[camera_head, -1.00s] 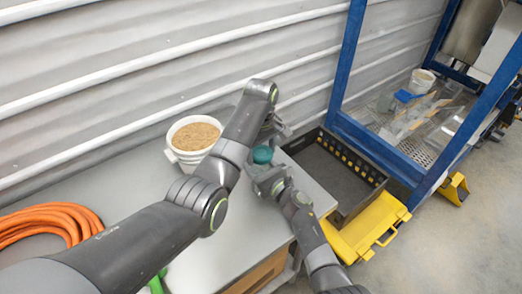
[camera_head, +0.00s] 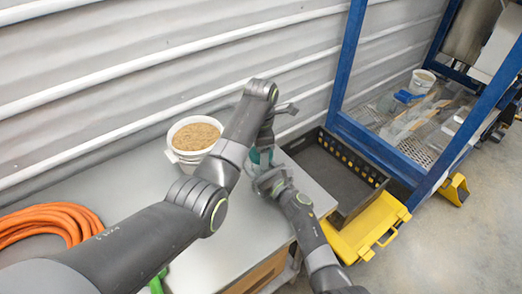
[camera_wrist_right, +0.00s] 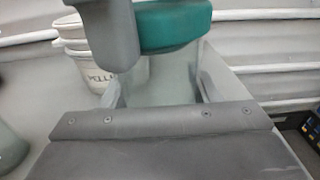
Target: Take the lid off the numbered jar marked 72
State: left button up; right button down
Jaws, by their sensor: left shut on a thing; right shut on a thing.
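The jar (camera_wrist_right: 160,85) is clear and stands between the fingers of my right gripper (camera_head: 268,180), which is shut on it. Its teal lid (camera_wrist_right: 175,25) shows at the top of the right wrist view, just above the jar body. I cannot tell whether lid and jar still touch. My left gripper (camera_head: 263,150) reaches down over the jar from above and is shut on the lid. One of its grey fingers (camera_wrist_right: 108,35) covers the lid's left side. In the head view the gripper hides most of the lid. No number is readable.
A white bucket (camera_head: 174,155) of tan pellets stands behind on the grey table (camera_head: 230,250). A coiled orange hose (camera_head: 50,225) lies left. A black crate (camera_head: 340,180) sits right of the table, by a yellow thing (camera_head: 370,225) and a blue frame (camera_head: 385,150).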

pick_arm(q)
jog(key=shift+w+r, duration=0.1)
jog(key=shift+r, duration=0.2)
pick_arm(e)
jog(key=shift+f, duration=0.1)
pick_arm(q)
jog(key=shift+r, duration=0.85)
jog(key=shift+r, duration=2)
pick_arm(e)
jog(key=shift+c, duration=2.1)
grip_release()
jog(key=shift+s+d, duration=0.1)
pick_arm(q)
jog(key=shift+r+p, duration=0.3)
pick_arm(e)
jog(key=v, duration=1)
jog(key=shift+s+d, duration=0.5)
jog(key=shift+s, duration=0.2)
